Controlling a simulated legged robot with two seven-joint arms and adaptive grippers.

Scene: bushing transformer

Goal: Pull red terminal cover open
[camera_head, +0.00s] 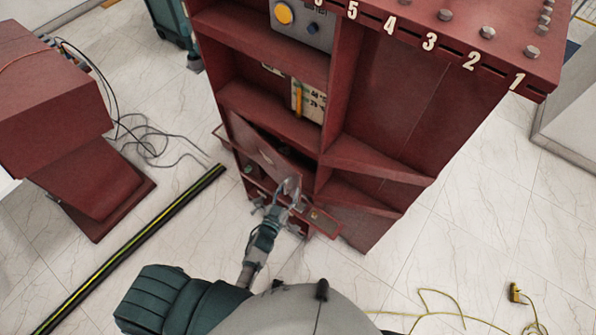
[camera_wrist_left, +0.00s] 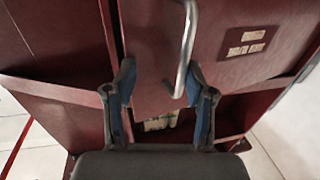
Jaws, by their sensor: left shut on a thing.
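The red terminal cover (camera_head: 262,148) is a slanted panel low on the front of the red transformer cabinet. In the left wrist view the cover (camera_wrist_left: 150,45) fills the upper middle, with pale labels at its right and a dark gap below its lower edge. Its silver bar handle (camera_wrist_left: 187,48) runs between my fingers, nearer the right one. My left gripper (camera_head: 283,197) is at the handle, shut on it; its two fingers (camera_wrist_left: 158,80) stand apart around the bar. The exact contact is hard to see. My right gripper is not in view.
The red cabinet (camera_head: 430,90) has a numbered top edge and open shelves. A red flap (camera_head: 322,222) juts out beside my gripper. A red box (camera_head: 55,100) with loose black cables stands left. A black-yellow bar (camera_head: 130,245) and a yellow cable (camera_head: 440,300) lie on the tiled floor.

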